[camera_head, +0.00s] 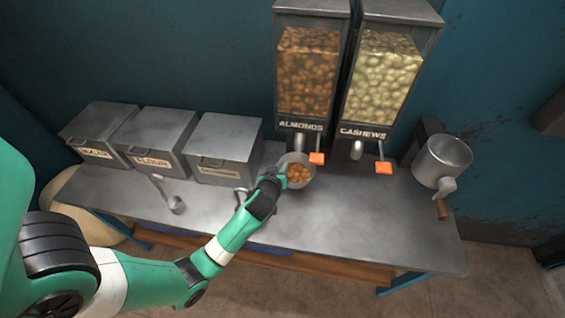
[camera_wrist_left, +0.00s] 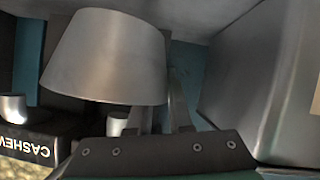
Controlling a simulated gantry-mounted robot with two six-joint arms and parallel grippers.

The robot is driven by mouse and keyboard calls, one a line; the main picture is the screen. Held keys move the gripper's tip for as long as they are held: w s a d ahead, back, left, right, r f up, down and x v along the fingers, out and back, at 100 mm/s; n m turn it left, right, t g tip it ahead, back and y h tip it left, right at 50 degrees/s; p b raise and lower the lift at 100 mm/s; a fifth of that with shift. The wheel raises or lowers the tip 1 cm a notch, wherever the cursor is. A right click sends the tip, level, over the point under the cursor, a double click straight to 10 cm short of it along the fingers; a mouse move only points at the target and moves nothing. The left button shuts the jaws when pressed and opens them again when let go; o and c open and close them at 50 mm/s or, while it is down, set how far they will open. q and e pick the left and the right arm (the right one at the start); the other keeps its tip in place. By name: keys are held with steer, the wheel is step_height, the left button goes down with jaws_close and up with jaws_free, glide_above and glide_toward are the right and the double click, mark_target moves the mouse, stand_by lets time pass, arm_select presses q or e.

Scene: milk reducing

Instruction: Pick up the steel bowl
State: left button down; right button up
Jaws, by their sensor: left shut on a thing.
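The steel bowl (camera_head: 300,184) is small and grey with brown almonds in it. It is under the almond dispenser's spout, near the middle of the table in the head view. My left gripper (camera_head: 280,177) is at the bowl's left side, shut on it. In the left wrist view the bowl (camera_wrist_left: 105,60) fills the upper left, with its wall against the fingers (camera_wrist_left: 165,105). Whether its base touches the table is hard to tell. My right gripper is not in view.
The almond dispenser (camera_head: 306,72) and cashew dispenser (camera_head: 383,75) stand behind the bowl, with orange levers. Several lidded metal bins (camera_head: 226,145) line the table's back left. A scoop (camera_head: 172,200) lies in front of them. The table's front right (camera_head: 390,225) is clear.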

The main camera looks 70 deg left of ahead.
arm_select(q)
steer(key=s+d+p, duration=0.4)
steer(key=d+p, duration=0.2)
steer(key=d, duration=0.1)
steer(key=s+d+p, duration=0.4)
steer(key=d+p, duration=0.3)
steer(key=shift+s+d, duration=0.3)
steer(key=shift+s, duration=0.1)
